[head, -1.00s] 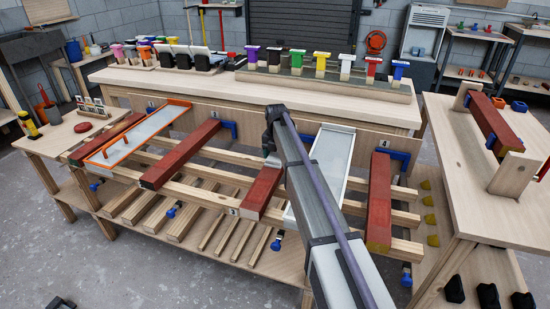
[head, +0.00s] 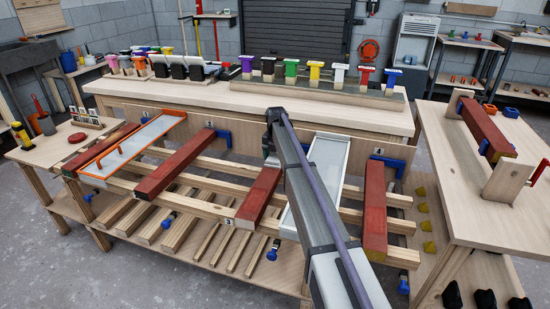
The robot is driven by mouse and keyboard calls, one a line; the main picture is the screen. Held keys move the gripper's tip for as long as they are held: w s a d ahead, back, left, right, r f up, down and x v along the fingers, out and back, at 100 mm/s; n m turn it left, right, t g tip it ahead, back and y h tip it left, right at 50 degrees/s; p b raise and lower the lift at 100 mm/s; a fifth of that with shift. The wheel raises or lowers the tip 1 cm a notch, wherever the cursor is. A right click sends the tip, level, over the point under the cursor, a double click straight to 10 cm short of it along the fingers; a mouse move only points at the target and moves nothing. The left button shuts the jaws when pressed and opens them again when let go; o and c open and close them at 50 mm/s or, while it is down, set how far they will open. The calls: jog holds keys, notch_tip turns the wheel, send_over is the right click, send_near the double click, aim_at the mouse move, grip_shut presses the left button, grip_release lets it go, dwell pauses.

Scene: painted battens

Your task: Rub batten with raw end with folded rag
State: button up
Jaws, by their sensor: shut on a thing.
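My gripper (head: 271,158) is at the back end of the third batten. It is shut on a small pale thing, probably the folded rag, mostly hidden by my gripper and arm. I cannot tell whether it touches the batten.
A white tray (head: 322,165) lies between the third and fourth battens, partly behind my arm. An orange-edged tray (head: 134,147) lies at left. Blue clamps (head: 390,166) stick out by the battens.

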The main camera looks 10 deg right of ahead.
aim_at(276, 155)
jog(key=shift+r+p, duration=2.9)
jog(key=shift+p, duration=0.1)
notch_tip(276, 155, up, 3)
jog(key=p, duration=0.3)
jog(key=shift+r, duration=0.15)
